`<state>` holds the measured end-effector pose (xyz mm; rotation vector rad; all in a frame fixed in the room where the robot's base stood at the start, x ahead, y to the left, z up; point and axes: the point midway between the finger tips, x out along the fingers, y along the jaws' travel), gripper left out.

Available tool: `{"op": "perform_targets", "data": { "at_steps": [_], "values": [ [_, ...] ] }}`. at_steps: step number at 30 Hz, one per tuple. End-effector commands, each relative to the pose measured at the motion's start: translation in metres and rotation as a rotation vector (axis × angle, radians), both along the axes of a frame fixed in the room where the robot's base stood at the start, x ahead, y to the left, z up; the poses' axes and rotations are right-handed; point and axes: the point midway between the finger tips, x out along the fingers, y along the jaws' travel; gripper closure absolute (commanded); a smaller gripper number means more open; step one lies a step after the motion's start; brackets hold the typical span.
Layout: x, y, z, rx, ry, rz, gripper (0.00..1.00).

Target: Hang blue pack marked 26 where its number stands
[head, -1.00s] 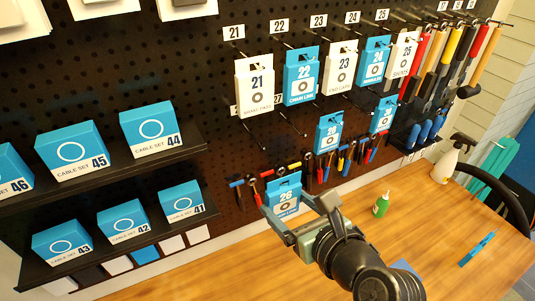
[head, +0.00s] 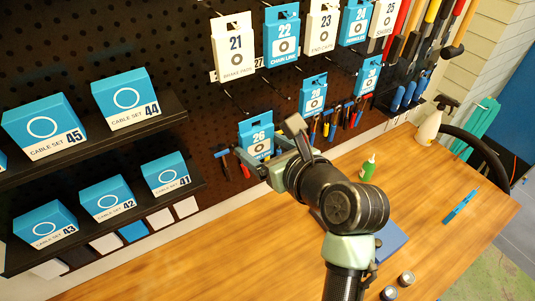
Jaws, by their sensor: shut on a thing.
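The blue pack marked 26 (head: 257,137) is upright, a little tilted, low in front of the pegboard. My gripper (head: 262,158) is shut on its lower part, and the fingers partly hide it. Its number faces the camera. Above and left of it, a bare hook (head: 236,108) sticks out below the white pack 21 (head: 233,45). A white number label (head: 212,76) is mostly hidden behind pack 21, so I cannot read it. The label 27 (head: 259,62) shows to its right. Pack 26 appears apart from the hooks, though depth is hard to judge.
Blue pack 28 (head: 313,96) and another blue pack (head: 368,76) hang to the right. Hand tools (head: 345,115) hang low on the board. A shelf of cable boxes (head: 120,132) stands left. A green bottle (head: 367,169) and blue mat (head: 390,238) are on the workbench (head: 200,272).

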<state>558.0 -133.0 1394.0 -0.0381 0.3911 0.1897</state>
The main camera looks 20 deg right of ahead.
Motion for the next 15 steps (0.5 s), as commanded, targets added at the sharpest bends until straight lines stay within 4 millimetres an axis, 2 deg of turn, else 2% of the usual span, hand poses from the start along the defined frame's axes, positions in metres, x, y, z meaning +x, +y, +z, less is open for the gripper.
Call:
{"op": "perform_targets", "data": {
  "at_steps": [15],
  "values": [
    [0.031, 0.006, -0.002, -0.001, -0.002, 0.000, 0.73]
  ]
}}
